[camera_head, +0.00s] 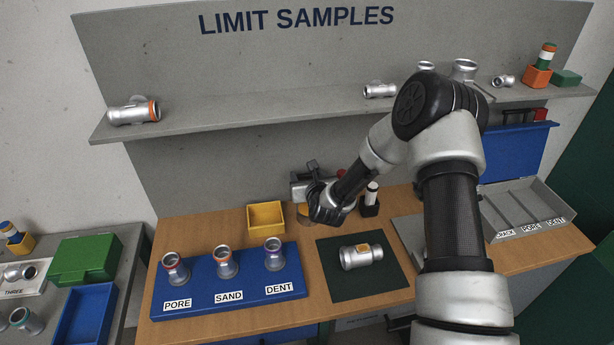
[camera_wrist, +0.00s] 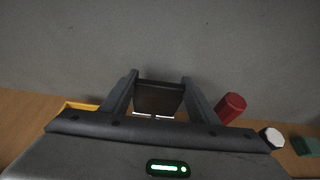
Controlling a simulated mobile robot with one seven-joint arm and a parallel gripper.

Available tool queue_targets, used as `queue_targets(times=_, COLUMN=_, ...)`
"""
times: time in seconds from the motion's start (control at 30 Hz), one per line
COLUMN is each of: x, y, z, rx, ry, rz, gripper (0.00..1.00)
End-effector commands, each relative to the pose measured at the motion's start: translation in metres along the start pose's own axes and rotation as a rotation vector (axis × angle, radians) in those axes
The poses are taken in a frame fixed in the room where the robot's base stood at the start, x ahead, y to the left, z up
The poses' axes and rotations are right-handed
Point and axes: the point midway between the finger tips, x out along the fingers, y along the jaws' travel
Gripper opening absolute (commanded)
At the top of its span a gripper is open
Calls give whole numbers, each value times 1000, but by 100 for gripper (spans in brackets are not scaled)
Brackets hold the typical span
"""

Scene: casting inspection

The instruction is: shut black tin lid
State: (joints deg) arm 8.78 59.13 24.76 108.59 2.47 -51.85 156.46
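My gripper (camera_head: 314,172) is over the back of the wooden bench, near the grey panel. In the wrist view its two fingers (camera_wrist: 160,78) are apart, one on each side of a dark, upright panel. This panel looks like the black tin lid (camera_wrist: 159,97), standing raised. Whether the fingers touch its edges I cannot tell. White strips show at its lower edge.
A yellow bin (camera_head: 266,217) stands left of my gripper. A dark holder with a white-capped bottle (camera_head: 371,193) and a red object (camera_wrist: 232,106) are close on the right. A silver casting (camera_head: 361,256) lies on the dark green mat (camera_head: 345,286) in front.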

Motion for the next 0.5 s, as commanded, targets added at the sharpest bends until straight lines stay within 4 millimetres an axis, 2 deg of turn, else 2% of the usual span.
queue_targets(times=0.03, x=0, y=0, z=0, rx=0, ry=0, rz=0, gripper=26)
queue_targets(times=0.1, x=0, y=0, z=0, rx=0, ry=0, rz=0, gripper=14)
queue_targets(times=0.5, x=-4, y=0, z=-3, rx=0, ry=1, rz=0, gripper=14)
